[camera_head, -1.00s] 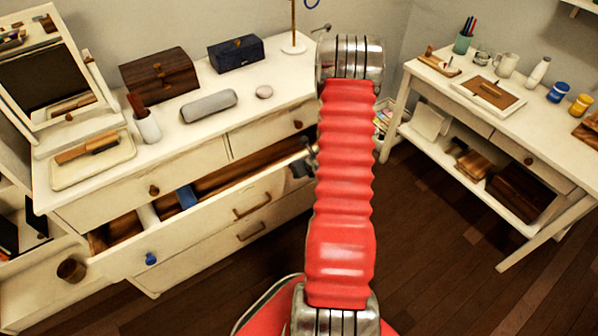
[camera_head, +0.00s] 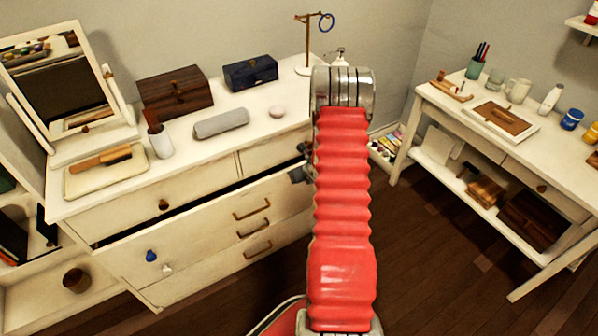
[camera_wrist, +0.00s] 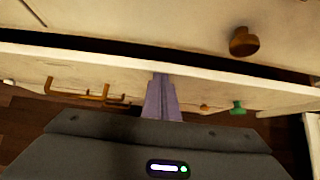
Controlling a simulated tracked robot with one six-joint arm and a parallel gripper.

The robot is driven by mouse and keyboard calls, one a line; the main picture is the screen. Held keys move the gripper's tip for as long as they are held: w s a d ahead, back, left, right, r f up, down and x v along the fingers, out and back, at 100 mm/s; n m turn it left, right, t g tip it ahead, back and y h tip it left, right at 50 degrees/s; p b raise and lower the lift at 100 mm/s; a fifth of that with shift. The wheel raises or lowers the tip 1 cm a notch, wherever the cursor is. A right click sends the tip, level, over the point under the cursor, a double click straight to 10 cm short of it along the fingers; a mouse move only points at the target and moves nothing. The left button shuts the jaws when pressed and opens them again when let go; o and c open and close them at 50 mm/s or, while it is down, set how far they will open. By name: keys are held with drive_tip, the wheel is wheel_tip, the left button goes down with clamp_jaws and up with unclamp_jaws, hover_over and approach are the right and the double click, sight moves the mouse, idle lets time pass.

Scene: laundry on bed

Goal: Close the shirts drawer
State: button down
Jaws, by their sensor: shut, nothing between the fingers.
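The pulled-out drawer (camera_head: 205,224) of the white dresser (camera_head: 95,214) stands slightly open, with a narrow dark gap behind its front's top edge. I see no readable label on it. Its front carries a blue knob (camera_head: 151,256) and a brass handle (camera_head: 252,208). In the wrist view its pale front (camera_wrist: 215,84) crosses the picture below the dark gap. My gripper (camera_wrist: 161,84) is shut and empty, its purplish fingertips at the drawer front, apparently touching it. In the head view my arm hides most of the gripper.
The dresser top holds a mirror (camera_head: 60,85), a wooden box (camera_head: 175,92), a blue box (camera_head: 250,73) and a grey case (camera_head: 221,122). Further drawers lie below the open one. A white side table (camera_head: 520,150) stands at the right. Dark floor (camera_head: 430,250) is clear between.

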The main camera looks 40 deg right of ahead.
drive_tip(key=s+f+v, duration=0.2)
drive_tip(key=v, duration=1)
drive_tip(key=shift+s+a+r, duration=0.25)
drive_tip(key=shift+r, duration=0.05)
drive_tip(key=c, duration=2.5)
unclamp_jaws()
